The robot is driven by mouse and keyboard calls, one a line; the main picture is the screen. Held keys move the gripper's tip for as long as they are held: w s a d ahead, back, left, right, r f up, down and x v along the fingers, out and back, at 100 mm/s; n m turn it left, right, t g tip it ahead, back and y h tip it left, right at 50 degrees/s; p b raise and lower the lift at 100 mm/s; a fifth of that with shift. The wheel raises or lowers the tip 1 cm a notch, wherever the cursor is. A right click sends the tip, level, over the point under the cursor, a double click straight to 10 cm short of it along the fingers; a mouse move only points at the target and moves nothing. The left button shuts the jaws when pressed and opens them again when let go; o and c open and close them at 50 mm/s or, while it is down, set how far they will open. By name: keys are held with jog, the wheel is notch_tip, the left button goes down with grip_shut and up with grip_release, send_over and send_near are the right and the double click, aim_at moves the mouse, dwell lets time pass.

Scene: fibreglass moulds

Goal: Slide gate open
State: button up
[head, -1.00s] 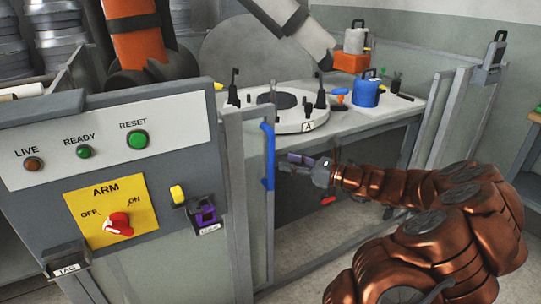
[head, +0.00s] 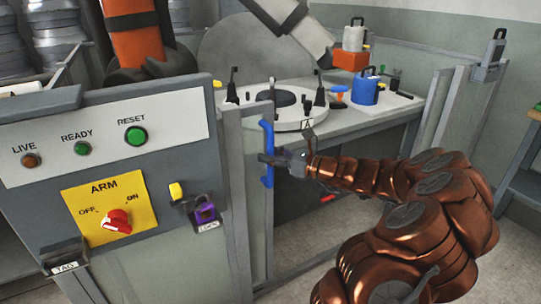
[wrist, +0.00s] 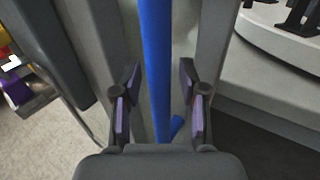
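The gate (head: 245,190) is a grey-framed panel standing beside the control cabinet, with a blue vertical handle (head: 268,145) on its right-hand post. My gripper (head: 265,159) is at the lower half of the handle, reaching in from the right. In the wrist view the blue handle (wrist: 157,60) runs down between the two purple-padded fingers of my gripper (wrist: 160,100). The fingers are open, with a gap on each side of the handle. The lower end of the handle is partly hidden by my gripper.
A control cabinet (head: 105,255) with buttons and a red ARM switch (head: 117,220) stands at left. A purple padlock (head: 205,210) hangs on its side. Behind the gate is a table (head: 385,108) with a round mould (head: 280,115) and a blue container (head: 366,91). A grey post with a latch (head: 490,55) stands at right.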

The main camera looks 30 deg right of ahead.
grip_shut()
jog(key=shift+a, duration=0.1)
dwell(0.4)
jog(key=shift+w+a+p, duration=0.1)
jog(key=shift+a+p, duration=0.4)
jog(key=shift+a, duration=0.7)
jog(key=shift+o, duration=0.9)
grip_release()
jog(key=shift+d, duration=0.15)
jog(key=shift+d, duration=0.1)
jog(key=v, duration=1.2)
